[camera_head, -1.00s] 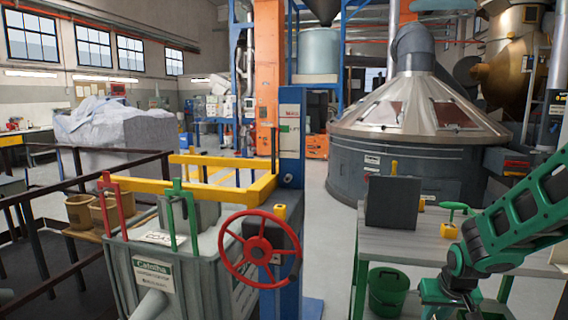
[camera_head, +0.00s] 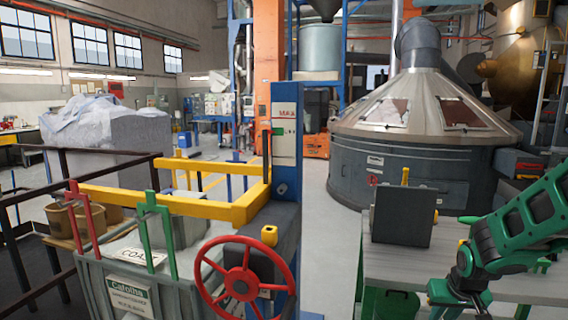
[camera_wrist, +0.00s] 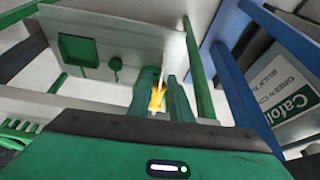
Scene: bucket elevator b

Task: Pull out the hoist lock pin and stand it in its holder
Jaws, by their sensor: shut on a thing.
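In the wrist view my gripper (camera_wrist: 161,88) has its green fingers closed around a small yellow piece, which I take to be the hoist lock pin (camera_wrist: 157,99). Most of the pin is hidden by the fingers. In the head view my arm comes in from the right over the bench, and the fingers are out of sight. The grey hoist housing (camera_head: 270,216) has a yellow block (camera_head: 269,235) on its face above the red handwheel (camera_head: 240,283). I cannot tell which thing is the pin's holder.
The grey bench (camera_head: 435,270) at right carries an upright dark grey panel (camera_head: 401,215), with a yellow handle (camera_head: 405,176) at its top edge. A yellow frame (camera_head: 215,212) and green and red levers are by the hoist. Open floor lies between hoist and bench.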

